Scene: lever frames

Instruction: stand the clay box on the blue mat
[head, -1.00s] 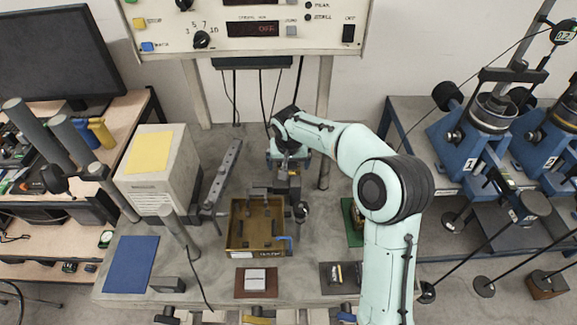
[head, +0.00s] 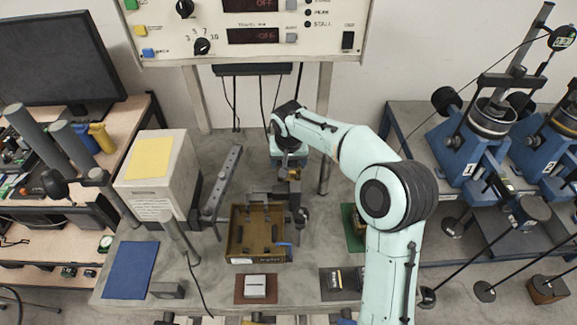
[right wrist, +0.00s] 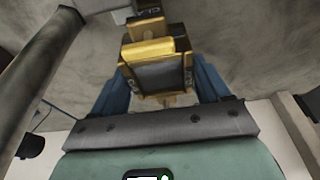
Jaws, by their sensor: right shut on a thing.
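My right gripper (head: 289,166) hangs over the back of the bench, behind the brass tray. In the right wrist view its blue fingers (right wrist: 208,80) are shut on a small brass box with a dark face (right wrist: 158,75). Partly readable letters beside it look like "CLA", so I take it for the clay box. In the head view the gripper and arm mostly hide it. The blue mat (head: 131,270) lies flat and bare at the bench's front left. My left gripper is out of view.
The brass tray (head: 236,240) stands mid-bench, with a metal bar and a post around it. A grey block (head: 167,290) lies beside the blue mat. A red mat (head: 242,296) bears a pale block. A white case (head: 155,195) stands behind the blue mat; a cable crosses the bench.

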